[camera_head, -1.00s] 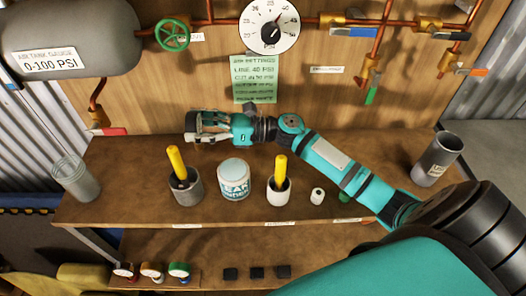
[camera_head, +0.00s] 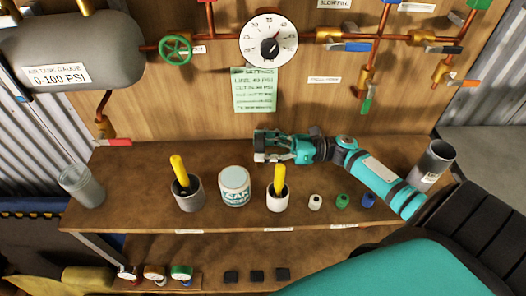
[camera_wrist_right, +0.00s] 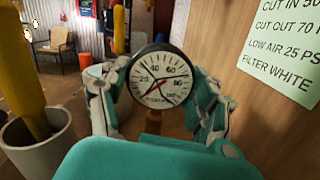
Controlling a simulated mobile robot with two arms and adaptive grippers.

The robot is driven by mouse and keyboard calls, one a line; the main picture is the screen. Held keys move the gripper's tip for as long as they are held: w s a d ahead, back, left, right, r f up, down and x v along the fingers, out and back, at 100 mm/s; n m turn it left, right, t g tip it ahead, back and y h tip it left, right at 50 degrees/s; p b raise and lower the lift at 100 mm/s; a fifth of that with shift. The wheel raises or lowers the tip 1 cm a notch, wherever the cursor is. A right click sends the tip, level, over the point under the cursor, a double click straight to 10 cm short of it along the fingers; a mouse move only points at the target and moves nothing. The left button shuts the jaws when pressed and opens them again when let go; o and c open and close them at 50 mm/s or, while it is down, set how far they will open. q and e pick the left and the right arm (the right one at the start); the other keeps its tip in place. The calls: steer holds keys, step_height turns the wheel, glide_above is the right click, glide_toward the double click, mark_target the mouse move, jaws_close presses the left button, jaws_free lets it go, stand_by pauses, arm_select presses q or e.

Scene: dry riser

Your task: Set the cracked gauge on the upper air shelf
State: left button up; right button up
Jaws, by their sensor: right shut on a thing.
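My right gripper (camera_head: 268,146) is over the back of the upper wooden shelf (camera_head: 130,165), near the panel. In the right wrist view it is shut on a round gauge (camera_wrist_right: 160,80) with a white face, black rim and brass stem. Dark lines and a red needle cross the face; I cannot tell surely which lines are cracks. The gauge stands upright between the fingers (camera_wrist_right: 155,100). In the head view the gauge is hardly visible, and whether it touches the shelf is unclear. My left gripper is not in view.
On the upper shelf stand a jar (camera_head: 82,186), two cups with yellow-handled tools (camera_head: 188,194) (camera_head: 277,198), a leak tin (camera_head: 235,186), small spools (camera_head: 342,201) and a grey canister (camera_head: 433,165).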

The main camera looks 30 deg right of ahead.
step_height(320, 180, down, 2)
steer(key=shift+f, duration=0.1)
steer(key=shift+f, duration=0.15)
steer(key=o, duration=1.3)
steer(key=shift+f, duration=0.1)
steer(key=shift+o, duration=0.2)
